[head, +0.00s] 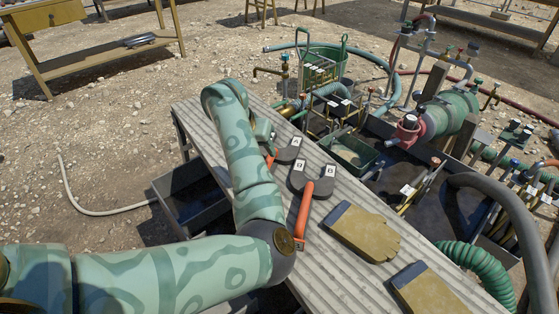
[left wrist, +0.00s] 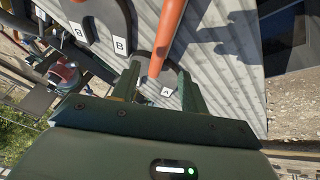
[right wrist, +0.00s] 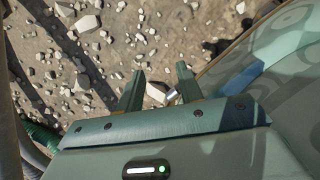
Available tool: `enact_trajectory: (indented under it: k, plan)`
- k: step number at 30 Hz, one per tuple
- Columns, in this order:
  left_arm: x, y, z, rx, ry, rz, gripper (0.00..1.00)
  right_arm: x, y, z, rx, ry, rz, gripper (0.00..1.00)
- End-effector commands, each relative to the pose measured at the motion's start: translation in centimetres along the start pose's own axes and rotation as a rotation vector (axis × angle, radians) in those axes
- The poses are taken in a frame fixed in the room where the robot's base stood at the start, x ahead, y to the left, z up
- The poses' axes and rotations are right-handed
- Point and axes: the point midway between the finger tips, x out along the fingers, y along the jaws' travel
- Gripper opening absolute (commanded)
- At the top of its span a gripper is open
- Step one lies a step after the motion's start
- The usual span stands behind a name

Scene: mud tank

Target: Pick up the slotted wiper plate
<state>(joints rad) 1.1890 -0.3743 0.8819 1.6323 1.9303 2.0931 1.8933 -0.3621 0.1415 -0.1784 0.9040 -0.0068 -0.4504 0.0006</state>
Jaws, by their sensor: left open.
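Dark grey flat plates lie on the ribbed bench, with white letter tags. One plate (head: 288,154) has an orange handle (head: 270,159) beside my left gripper (head: 264,137). A second, forked-looking plate (head: 324,187) has a long orange handle (head: 304,212). I cannot tell for certain which is the slotted wiper plate. In the left wrist view, my left gripper (left wrist: 160,90) is open, with an orange handle (left wrist: 168,38) and tag A showing between its fingers; a plate tagged B (left wrist: 104,28) is beside it. My right gripper (right wrist: 158,88) is open and empty above gravel.
The bench (head: 340,262) also holds two tan gloves, one (head: 372,232) nearer the plates. Behind it stands a tank (head: 440,215) crowded with pipes, valves and a green basket (head: 353,152). A dark bin (head: 190,197) is left of the bench. Stony ground surrounds it.

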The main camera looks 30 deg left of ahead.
Motion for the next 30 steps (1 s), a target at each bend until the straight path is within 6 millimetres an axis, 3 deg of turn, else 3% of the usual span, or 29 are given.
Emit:
enact_trajectory:
  k: [3,11,14,22,30]
  plan:
    - [1.7,-0.1,0.1,0.002,-0.002,-0.003,0.44,-0.2,0.8,-2.3,-0.029,0.014,0.017,0.36]
    - [2.7,0.0,-0.1,0.003,0.001,-0.002,0.44,-0.9,1.6,-4.2,-0.056,0.023,0.037,0.36]
    - [3.6,0.0,-0.1,0.004,-0.001,-0.004,0.44,-1.5,2.3,-5.9,-0.075,0.034,0.053,0.36]
    - [6.5,0.2,-0.2,0.003,-0.003,-0.005,0.44,-4.9,4.8,-11.2,-0.141,0.061,0.123,0.36]
    - [7.4,0.3,-0.3,0.003,0.001,-0.003,0.44,-7.0,6.1,-13.1,-0.166,0.071,0.161,0.36]
